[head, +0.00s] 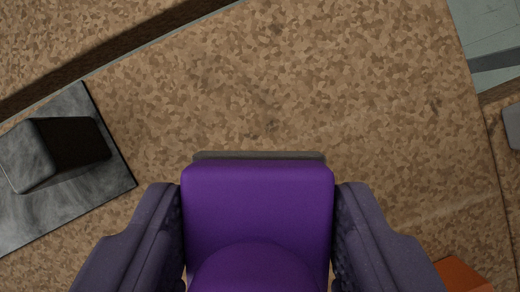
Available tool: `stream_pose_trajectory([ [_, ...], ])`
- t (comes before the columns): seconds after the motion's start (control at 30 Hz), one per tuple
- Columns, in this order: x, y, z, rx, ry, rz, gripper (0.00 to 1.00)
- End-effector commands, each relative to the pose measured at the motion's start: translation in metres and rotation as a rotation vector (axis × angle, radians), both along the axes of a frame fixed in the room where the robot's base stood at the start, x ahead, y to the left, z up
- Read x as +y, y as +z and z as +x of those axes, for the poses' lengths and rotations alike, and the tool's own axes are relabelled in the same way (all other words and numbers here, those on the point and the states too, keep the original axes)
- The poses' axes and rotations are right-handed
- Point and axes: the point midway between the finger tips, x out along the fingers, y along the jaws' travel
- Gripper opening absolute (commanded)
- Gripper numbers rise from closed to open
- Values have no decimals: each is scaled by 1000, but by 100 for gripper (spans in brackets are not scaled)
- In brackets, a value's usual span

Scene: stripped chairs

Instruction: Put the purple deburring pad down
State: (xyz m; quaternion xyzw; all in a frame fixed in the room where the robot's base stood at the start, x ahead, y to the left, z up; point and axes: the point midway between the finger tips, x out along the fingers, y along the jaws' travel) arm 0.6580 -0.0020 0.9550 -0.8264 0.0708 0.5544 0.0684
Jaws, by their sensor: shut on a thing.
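The purple deburring pad (258,205) is at the bottom middle of the head view, with a thin dark grey strip along its far edge. My gripper (258,215) is shut on it, one dark finger pressed to its left side and one to its right side. The lower part of the pad runs out of the picture. Below it is a brown, mottled, cork-like surface (270,90). I cannot tell whether the pad touches this surface or hangs above it.
A dark grey block (50,152) stands on a grey slab (105,170) at the left. A grey-green panel (490,35) is at the top right, and a grey piece (513,125) at the right edge. Something orange (462,275) shows at the bottom right. The brown surface ahead is clear.

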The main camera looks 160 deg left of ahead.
Motion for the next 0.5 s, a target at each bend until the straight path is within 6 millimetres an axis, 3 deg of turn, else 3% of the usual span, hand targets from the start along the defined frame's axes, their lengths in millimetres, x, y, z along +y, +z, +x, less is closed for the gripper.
stream_pose_trajectory([
  [0.4, 0, -53, 0, 1, -2, 1, 19],
  [0.5, 0, -53, 0, -1, -2, 1, 19],
])
